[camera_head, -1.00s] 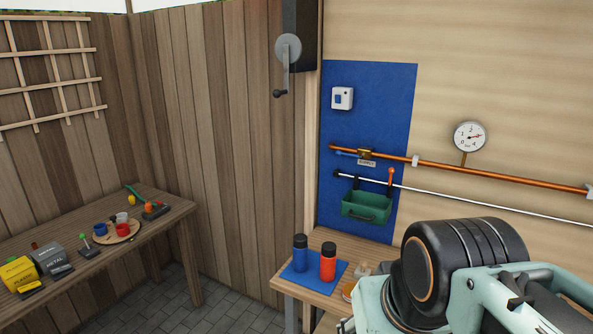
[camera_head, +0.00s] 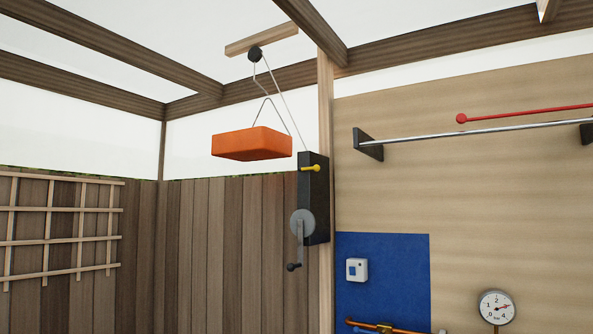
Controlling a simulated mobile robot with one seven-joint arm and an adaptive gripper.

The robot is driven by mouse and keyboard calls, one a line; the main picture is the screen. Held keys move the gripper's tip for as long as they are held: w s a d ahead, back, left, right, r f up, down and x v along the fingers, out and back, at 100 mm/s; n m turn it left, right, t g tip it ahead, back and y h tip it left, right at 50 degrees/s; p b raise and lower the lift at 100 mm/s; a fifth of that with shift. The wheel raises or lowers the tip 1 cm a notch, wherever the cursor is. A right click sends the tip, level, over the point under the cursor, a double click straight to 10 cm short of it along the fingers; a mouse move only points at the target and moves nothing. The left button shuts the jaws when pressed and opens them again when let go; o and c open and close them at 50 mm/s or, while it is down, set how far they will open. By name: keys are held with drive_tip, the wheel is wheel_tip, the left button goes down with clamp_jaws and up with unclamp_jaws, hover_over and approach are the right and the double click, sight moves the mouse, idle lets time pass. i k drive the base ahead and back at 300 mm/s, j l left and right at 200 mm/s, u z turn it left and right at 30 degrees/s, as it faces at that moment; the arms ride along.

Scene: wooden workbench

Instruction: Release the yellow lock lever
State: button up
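The yellow lock lever (camera_head: 311,168) is a small yellow bar with a round knob. It sticks out near the top of the black winch box (camera_head: 316,200) on the post at the corner of the walls, and lies nearly level. Below it on the same box is a grey disc (camera_head: 302,222) with a crank handle (camera_head: 293,266) hanging down. A cord runs from the box up to a pulley (camera_head: 255,54), and an orange block (camera_head: 252,144) hangs from the pulley, well above the floor. My gripper is not in view.
A silver rail (camera_head: 470,132) and a red rod (camera_head: 525,113) are on the right wall. Below are a blue panel (camera_head: 385,262) with a white switch box (camera_head: 357,270), and a gauge (camera_head: 496,307). A trellis (camera_head: 60,240) is at left. Wooden beams cross overhead.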

sight(316, 168)
drive_tip(key=z, duration=0.55)
drive_tip(key=i+j+z, duration=0.1)
drive_tip(key=j+z, duration=1.05)
drive_tip(key=j, duration=1.2)
drive_tip(key=k+j, duration=0.1)
drive_tip(key=j, duration=1.45)
drive_tip(key=k, duration=0.05)
